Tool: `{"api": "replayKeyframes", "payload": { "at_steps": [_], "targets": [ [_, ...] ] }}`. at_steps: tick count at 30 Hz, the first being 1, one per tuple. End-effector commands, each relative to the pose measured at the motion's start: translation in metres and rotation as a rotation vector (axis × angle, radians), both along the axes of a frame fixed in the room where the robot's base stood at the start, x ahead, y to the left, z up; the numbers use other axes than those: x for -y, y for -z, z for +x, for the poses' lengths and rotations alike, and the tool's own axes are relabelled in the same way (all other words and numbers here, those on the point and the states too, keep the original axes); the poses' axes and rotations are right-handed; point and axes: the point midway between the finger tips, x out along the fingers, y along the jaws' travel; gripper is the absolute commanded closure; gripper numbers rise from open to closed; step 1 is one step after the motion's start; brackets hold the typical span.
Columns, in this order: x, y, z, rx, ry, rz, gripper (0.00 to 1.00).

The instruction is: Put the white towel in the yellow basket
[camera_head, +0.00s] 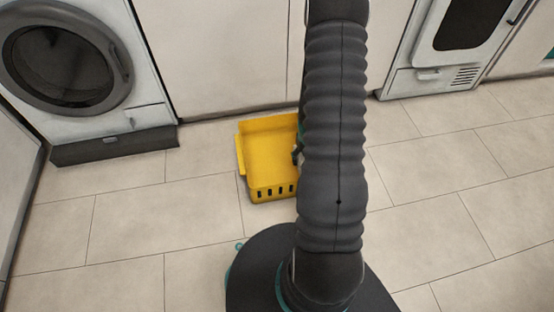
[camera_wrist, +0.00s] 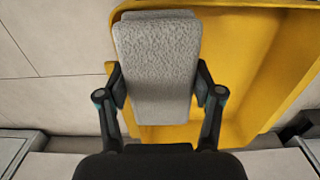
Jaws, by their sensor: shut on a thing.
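The white towel (camera_wrist: 160,62) is a folded, fluffy block that looks light grey in the wrist view. My gripper (camera_wrist: 162,88) is shut on it, with one finger on each side. The yellow basket (camera_head: 268,158) stands on the floor in the head view, and its right part is hidden behind my arm. In the wrist view the basket (camera_wrist: 283,70) lies behind the towel and to its right. The towel overlaps the basket's left part in that view. I cannot tell how high above the basket the towel is. In the head view my arm hides the towel and most of the gripper.
A washing machine (camera_head: 80,70) stands at the back left. Pale cabinet fronts (camera_head: 215,50) run behind the basket. Another appliance (camera_head: 445,50) stands at the back right. The tiled floor (camera_head: 120,215) is clear to the left and right of the basket.

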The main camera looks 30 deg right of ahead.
Motion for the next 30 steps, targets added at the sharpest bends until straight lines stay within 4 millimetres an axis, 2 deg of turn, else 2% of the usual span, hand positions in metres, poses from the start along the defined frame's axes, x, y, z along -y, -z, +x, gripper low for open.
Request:
{"api": "replayKeyframes", "payload": {
  "at_steps": [16, 21, 25, 30],
  "targets": [
    [-0.050, 0.060, 0.084, 0.000, -0.003, 0.000, 0.72],
    [-0.057, 0.067, 0.095, 0.001, -0.001, 0.000, 0.72],
    [-0.058, 0.074, 0.096, -0.001, 0.000, 0.000, 0.72],
    [-0.058, 0.097, 0.096, -0.002, 0.000, 0.001, 0.72]
  ]
}}
